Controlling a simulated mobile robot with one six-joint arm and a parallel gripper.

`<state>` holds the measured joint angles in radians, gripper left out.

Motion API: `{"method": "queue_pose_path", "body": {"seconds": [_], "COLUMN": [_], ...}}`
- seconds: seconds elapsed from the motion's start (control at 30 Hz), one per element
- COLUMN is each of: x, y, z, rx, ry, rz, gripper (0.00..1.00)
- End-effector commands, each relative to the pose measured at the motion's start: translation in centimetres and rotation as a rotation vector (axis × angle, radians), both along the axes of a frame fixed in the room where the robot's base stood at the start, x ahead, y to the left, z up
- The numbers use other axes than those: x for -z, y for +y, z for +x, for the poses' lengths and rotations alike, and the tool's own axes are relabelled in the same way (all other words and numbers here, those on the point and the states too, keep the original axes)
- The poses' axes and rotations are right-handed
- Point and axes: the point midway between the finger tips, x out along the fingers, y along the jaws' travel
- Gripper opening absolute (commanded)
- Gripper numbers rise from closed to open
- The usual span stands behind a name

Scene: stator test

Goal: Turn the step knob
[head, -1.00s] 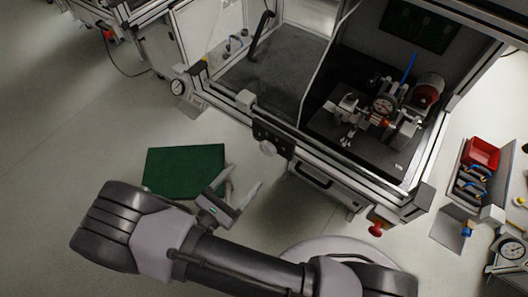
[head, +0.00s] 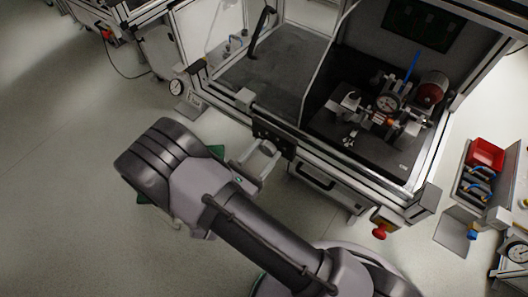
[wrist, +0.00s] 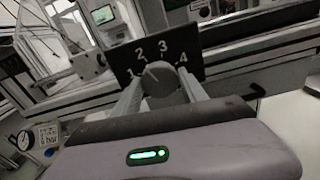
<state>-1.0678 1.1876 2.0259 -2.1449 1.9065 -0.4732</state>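The step knob (wrist: 165,84) is a round grey dial on a black plate (wrist: 190,58) marked 1, 2, 3 and 4. Its pointer line slants up and left, roughly towards the 2. In the head view the knob (head: 268,147) sits on the front rail of the test bench. My gripper (wrist: 163,88) is open, with one finger to the left of the knob and one to the right. In the head view my gripper (head: 257,163) reaches up to the knob. I cannot tell whether the fingers touch it.
The bench's front rail (head: 222,107) runs close beside my gripper. A red emergency button (head: 380,232) sticks out at its right corner. A dial gauge (head: 177,86) stands at left.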

Motion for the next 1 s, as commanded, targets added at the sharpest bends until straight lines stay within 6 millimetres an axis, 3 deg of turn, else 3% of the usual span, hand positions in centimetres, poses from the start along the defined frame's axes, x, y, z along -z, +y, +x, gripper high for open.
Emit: {"method": "queue_pose_path", "body": {"seconds": [0.03, 0.1, 0.47, 1.0], "x": [0.01, 0.01, 0.03, 0.06], "y": [0.00, 0.00, 0.00, 0.02], "z": [-0.01, -0.01, -0.02, -0.01], "rx": [0.000, 0.000, 0.000, 0.001], "ry": [0.000, 0.000, -0.043, -0.268], "rz": [0.000, 0.000, 0.072, 0.445], "gripper": [0.21, 0.09, 0.09, 0.09]}}
